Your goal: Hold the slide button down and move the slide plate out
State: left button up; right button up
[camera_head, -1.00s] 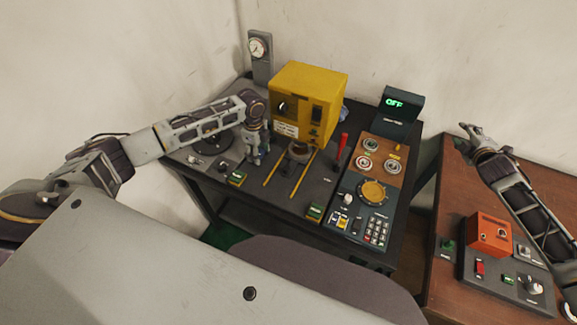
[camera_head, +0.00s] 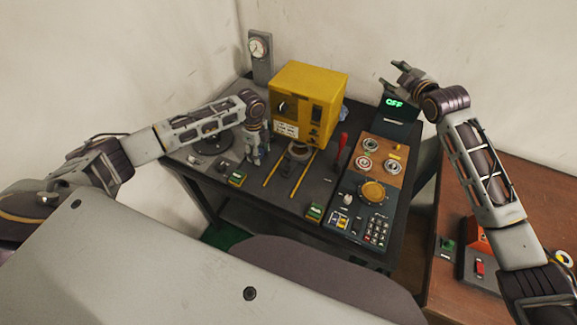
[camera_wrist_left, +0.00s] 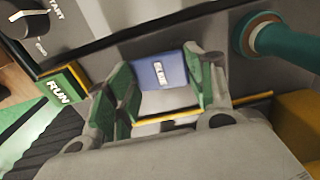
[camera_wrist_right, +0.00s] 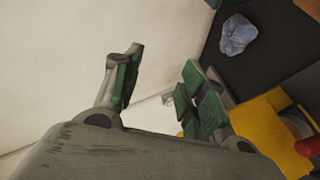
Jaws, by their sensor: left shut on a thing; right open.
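The slide button (camera_wrist_left: 158,73), a blue block with a white label, shows between the fingers of my left gripper (camera_wrist_left: 160,82) in the left wrist view. My left gripper (camera_head: 254,160) is shut on it, pointing down beside the yellow machine (camera_head: 303,98). The gripper hides the button in the head view. The slide plate (camera_head: 300,153) seems to be the dark piece with a round part at the machine's front, between two yellow rails (camera_head: 303,172).
A red lever (camera_head: 341,144) stands right of the rails. The dark control panel (camera_head: 349,222) with a keypad and yellow dial lies farther right. The OFF display (camera_head: 398,108) stands at the back. A brown table (camera_head: 520,180) with an orange box is at the right.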

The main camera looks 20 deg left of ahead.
jog(key=s+a+r+n+g+y, duration=0.1)
jog(key=s+a+r+g+y, duration=0.15)
jog(key=s+a+r, duration=0.5)
jog(key=s+a+r+n+g+y, duration=0.1)
jog(key=s+a+r+y, duration=0.3)
jog(key=a+r, duration=0.6)
jog(key=s+a+r+n+g+y, duration=0.2)
jog(key=s+a+r+g, duration=0.25)
jog(key=s+a, duration=0.65)
jog(key=s+f+g+h, duration=0.2)
jog(key=f, duration=0.7)
jog(key=s+f+g+h, duration=0.2)
jog(key=s+f+h, duration=0.1)
jog(key=f, duration=0.7)
jog(key=w+d+f+m+h, duration=0.1)
jog(key=d+f+h, duration=0.2)
jog(key=f, duration=0.6)
jog(key=w+d+f+m+h, duration=0.1)
jog(key=d+f+h, duration=0.2)
jog(key=f, duration=0.6)
jog(key=d, duration=0.2)
jog(key=shift+w+d+m+g, duration=0.2)
jog(key=shift+d+m+g, duration=0.1)
jog(key=shift+f, duration=0.25)
